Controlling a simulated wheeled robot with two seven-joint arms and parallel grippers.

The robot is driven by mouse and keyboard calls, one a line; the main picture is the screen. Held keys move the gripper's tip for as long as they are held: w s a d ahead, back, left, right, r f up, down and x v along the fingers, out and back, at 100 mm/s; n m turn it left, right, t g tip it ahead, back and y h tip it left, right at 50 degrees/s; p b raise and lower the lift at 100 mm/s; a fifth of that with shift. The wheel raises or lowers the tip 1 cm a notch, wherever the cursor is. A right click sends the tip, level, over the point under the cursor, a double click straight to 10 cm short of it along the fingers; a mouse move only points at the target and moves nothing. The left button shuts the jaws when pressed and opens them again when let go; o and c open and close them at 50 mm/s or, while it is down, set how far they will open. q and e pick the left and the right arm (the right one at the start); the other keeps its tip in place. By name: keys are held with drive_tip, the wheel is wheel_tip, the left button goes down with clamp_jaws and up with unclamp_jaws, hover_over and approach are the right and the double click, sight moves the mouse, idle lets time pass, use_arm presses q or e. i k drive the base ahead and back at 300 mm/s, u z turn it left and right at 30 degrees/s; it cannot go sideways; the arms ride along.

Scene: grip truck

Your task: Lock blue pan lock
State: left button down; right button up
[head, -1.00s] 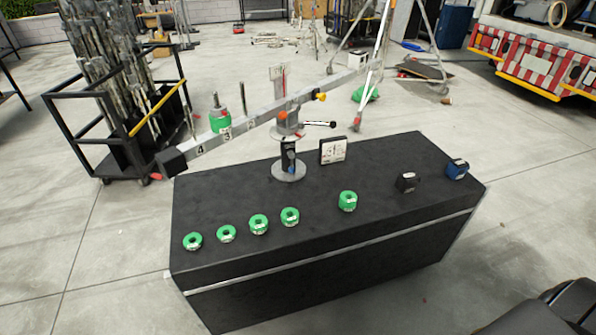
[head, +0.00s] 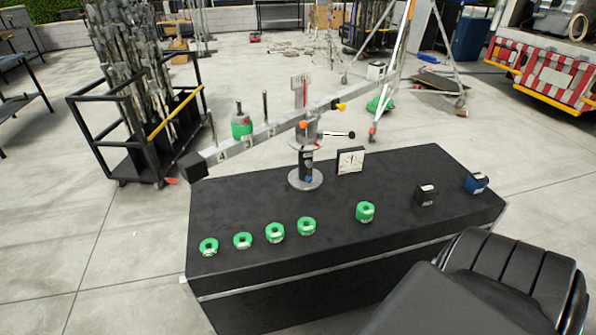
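A small blue knob (head: 308,179), which looks like the blue pan lock, sits low on the upright post of the metal stand (head: 305,184). It is too small to tell whether it is locked. The stand is on the black case and carries a long tilted beam (head: 265,133). An orange knob (head: 303,125) and a yellow knob (head: 340,107) are higher on the stand and beam. A dark handle (head: 352,134) sticks out to the right. Neither gripper shows; a dark part of my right arm is at the lower right, apart from the stand.
The black case (head: 260,205) bears several green weights (head: 275,232) along its front. A white-faced gauge (head: 350,160) stands right of the post. A black box (head: 426,196) and a blue box (head: 476,183) are at the right end. A rack (head: 130,165) stands at the left.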

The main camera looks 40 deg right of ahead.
sight(308, 178)
drive_tip(key=i, duration=1.1)
drive_tip(key=z, duration=1.15)
